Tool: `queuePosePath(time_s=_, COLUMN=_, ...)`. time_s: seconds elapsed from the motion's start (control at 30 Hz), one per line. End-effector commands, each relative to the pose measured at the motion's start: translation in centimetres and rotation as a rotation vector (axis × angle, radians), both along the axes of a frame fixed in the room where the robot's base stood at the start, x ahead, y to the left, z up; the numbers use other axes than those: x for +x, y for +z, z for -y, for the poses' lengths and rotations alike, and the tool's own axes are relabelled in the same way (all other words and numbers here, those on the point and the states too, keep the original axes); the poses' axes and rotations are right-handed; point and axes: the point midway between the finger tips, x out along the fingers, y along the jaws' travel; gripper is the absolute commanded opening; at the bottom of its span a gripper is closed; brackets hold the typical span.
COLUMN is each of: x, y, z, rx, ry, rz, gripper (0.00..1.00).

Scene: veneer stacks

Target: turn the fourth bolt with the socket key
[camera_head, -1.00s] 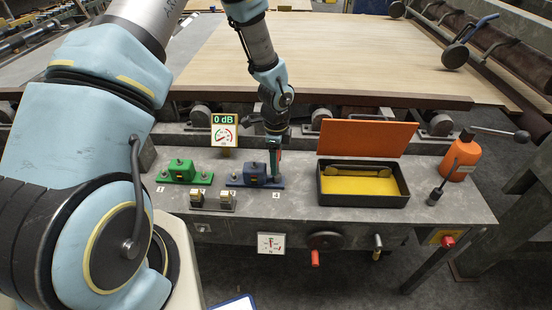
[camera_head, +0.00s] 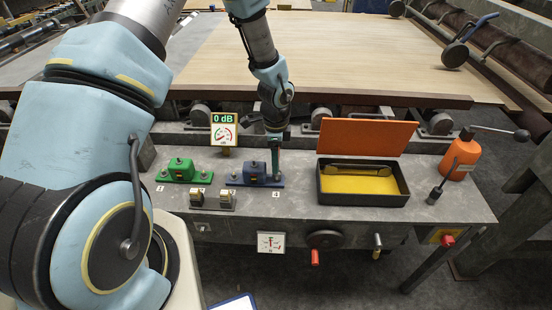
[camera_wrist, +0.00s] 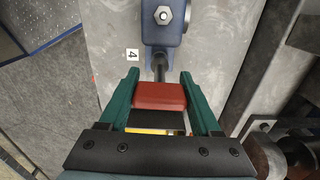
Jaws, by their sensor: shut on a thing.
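My gripper (camera_head: 277,147) is over the right end of the blue block (camera_head: 252,178), by the label 4 (camera_head: 276,195). In the wrist view, its two green fingers (camera_wrist: 158,92) are shut on the red handle of the socket key (camera_wrist: 160,96). The key's dark shaft runs away from the handle to the flange of the blue block (camera_wrist: 160,55), next to the label 4. The fourth bolt is hidden under the key, so I cannot tell how deep the socket sits. In the head view the key stands about upright.
An open black case (camera_head: 364,199) with yellow lining and orange lid lies to the right. An orange bottle-shaped tool (camera_head: 461,160) stands beyond it. A gauge reading 0 dB (camera_head: 224,130) is behind.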

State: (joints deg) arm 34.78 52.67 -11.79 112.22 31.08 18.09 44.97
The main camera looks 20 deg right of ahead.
Motion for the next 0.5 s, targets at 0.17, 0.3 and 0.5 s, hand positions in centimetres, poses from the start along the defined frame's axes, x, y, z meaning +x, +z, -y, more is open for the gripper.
queuePosePath(time_s=0.17, x=0.01, y=0.00, z=0.00, rx=0.000, ry=0.000, rz=0.000, gripper=0.09)
queuePosePath(time_s=0.3, x=0.01, y=0.08, z=-0.03, rx=0.000, ry=0.000, rz=0.000, gripper=0.09)
queuePosePath(time_s=0.5, x=0.00, y=0.47, z=-0.05, rx=0.001, ry=0.000, rz=0.000, gripper=0.09)
